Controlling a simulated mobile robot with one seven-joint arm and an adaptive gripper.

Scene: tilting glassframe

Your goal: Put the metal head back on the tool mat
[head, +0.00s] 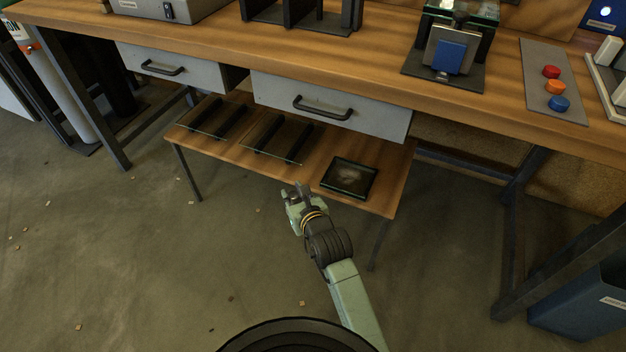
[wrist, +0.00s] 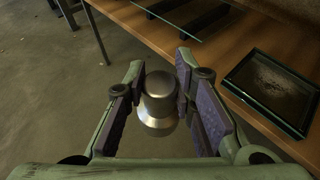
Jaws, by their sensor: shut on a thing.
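My gripper (head: 298,196) is in front of the low wooden shelf table, below the bench top. In the wrist view my gripper (wrist: 160,95) is shut on the metal head (wrist: 160,100), a short silvery stepped cylinder between the purple finger pads. It is held clear of the floor and table. In the head view the head is too small to make out clearly. A flat grey mat (head: 538,92) lies on the bench top at the right, with red, orange and blue round pieces on it. I cannot tell for sure that it is the tool mat.
The low table (head: 315,170) carries two glass panes on dark rails and a dark framed panel (head: 349,178), also in the wrist view (wrist: 272,88). Drawers (head: 330,105) hang under the bench. A clamp device (head: 450,55) stands left of the grey mat. The front floor is mostly open.

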